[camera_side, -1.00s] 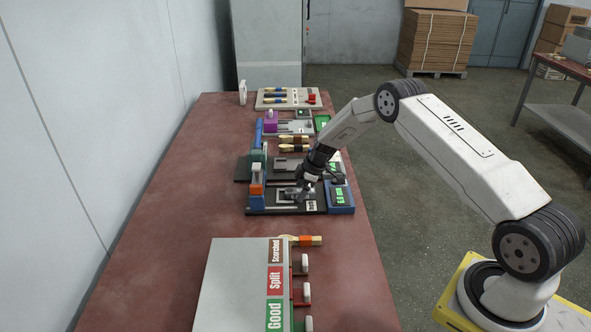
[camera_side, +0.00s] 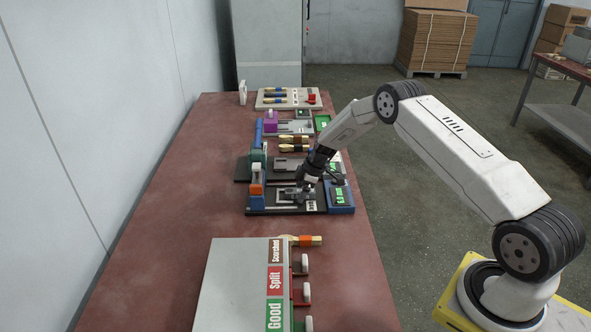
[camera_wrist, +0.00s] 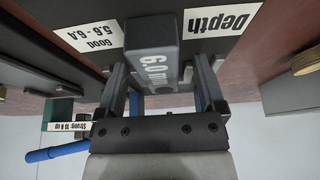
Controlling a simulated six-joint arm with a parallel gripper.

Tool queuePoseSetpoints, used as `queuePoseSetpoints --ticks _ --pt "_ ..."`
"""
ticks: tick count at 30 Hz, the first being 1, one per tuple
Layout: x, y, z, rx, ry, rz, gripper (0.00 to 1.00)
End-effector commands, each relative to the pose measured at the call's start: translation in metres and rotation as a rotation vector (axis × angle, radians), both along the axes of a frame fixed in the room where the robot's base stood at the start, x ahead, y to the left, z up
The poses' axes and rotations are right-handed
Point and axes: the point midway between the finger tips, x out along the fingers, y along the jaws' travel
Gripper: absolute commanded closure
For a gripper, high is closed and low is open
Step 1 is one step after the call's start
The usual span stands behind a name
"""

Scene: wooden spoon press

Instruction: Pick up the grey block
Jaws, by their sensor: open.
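The grey block (camera_wrist: 152,48), marked "6.0 mm", shows at the top middle of the wrist view, over a dark plate. My gripper (camera_wrist: 162,76) is open, with one finger on each side of the block. Gaps show between the block and both fingers, so it is not clamped. In the side view my gripper (camera_side: 304,189) is low over the dark-based press station (camera_side: 262,211). There the block is hard to tell apart from the gripper and the grey frame around it.
A "Depth" label (camera_wrist: 222,26) and a "GOOD 5.6 - 6.4" label (camera_wrist: 90,42) flank the block. The station has an orange-and-blue upright (camera_side: 257,185) and a blue display box (camera_side: 341,197). A sorting board (camera_side: 232,285) stands in front. The table's left side is clear.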

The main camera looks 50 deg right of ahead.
Motion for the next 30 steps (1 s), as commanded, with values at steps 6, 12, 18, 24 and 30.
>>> queuePoseSetpoints --ticks 6,12,18,24,30 --pt "0.0001 -0.0001 -0.0002 0.000 0.000 0.000 0.12" --pt "0.0000 0.0000 -0.0002 0.000 0.000 0.000 0.63" --pt "0.0000 0.0000 -0.0002 0.000 0.000 0.000 1.00" --pt "0.0005 -0.0001 0.0004 0.000 -0.001 0.000 1.00" --pt "0.0005 -0.0002 0.0036 -0.001 -0.002 -0.001 1.00"
